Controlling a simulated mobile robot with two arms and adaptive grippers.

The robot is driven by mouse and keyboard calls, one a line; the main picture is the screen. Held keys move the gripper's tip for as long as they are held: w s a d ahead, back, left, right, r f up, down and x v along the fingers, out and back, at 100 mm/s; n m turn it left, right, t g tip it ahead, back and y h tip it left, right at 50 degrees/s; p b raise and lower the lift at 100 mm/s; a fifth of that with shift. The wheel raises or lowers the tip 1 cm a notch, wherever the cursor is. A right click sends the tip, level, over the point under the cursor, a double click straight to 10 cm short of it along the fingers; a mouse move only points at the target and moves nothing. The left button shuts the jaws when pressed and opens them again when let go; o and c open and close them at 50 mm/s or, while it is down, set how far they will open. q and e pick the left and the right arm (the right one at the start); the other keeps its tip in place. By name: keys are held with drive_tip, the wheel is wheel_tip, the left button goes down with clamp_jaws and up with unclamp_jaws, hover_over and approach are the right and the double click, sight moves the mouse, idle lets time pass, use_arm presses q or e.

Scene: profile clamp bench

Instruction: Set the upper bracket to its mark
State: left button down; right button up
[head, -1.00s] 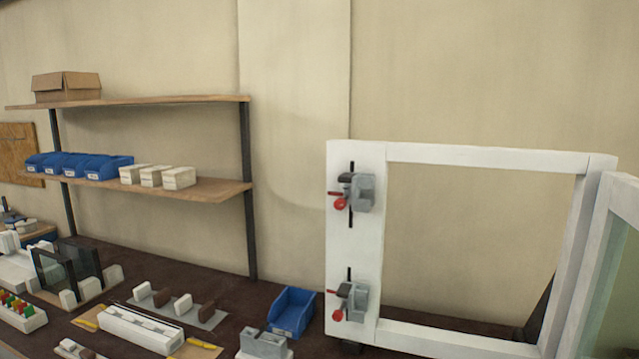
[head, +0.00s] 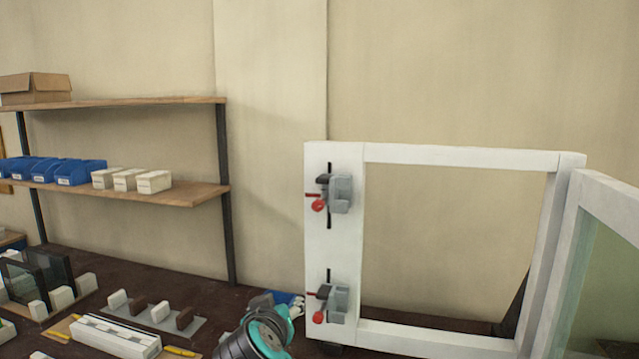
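The upper bracket (head: 341,194) is a grey block with a dark part and a red knob (head: 318,205) at its left. It sits on the white upright plate (head: 345,245) over a vertical black slot (head: 330,220), which shows above and below it. A short red line lies left of it; I cannot tell whether that is its mark. A similar lower bracket (head: 339,301) with a red knob sits on the same plate. One of my arms, with dark and teal parts, shows at the bottom centre, below and left of the brackets. I cannot make out fingers of either gripper.
The white frame (head: 460,155) has an open middle; a glazed panel (head: 610,270) stands at its right. Shelves with blue bins (head: 80,172) and white boxes (head: 153,182) stand at the left. Fixtures (head: 115,337) crowd the bench's left. Wall space above the frame is free.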

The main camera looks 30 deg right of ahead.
drive_tip(key=d+r+m+h, duration=0.3)
drive_tip(key=r+m+h, duration=0.25)
drive_tip(key=r, duration=1.45)
drive_tip(key=p, duration=0.7)
approach(323, 182)
drive_tip(key=x, duration=0.8)
drive_tip(key=shift+w+r, duration=0.15)
drive_tip(key=shift+w+d+t, duration=0.3)
drive_tip(key=shift+w+d, duration=0.15)
drive_tip(key=shift+d, duration=0.1)
drive_tip(key=shift+c, duration=0.4)
drive_tip(key=shift+s, duration=0.15)
drive_tip(key=c, duration=0.7)
clamp_jaws()
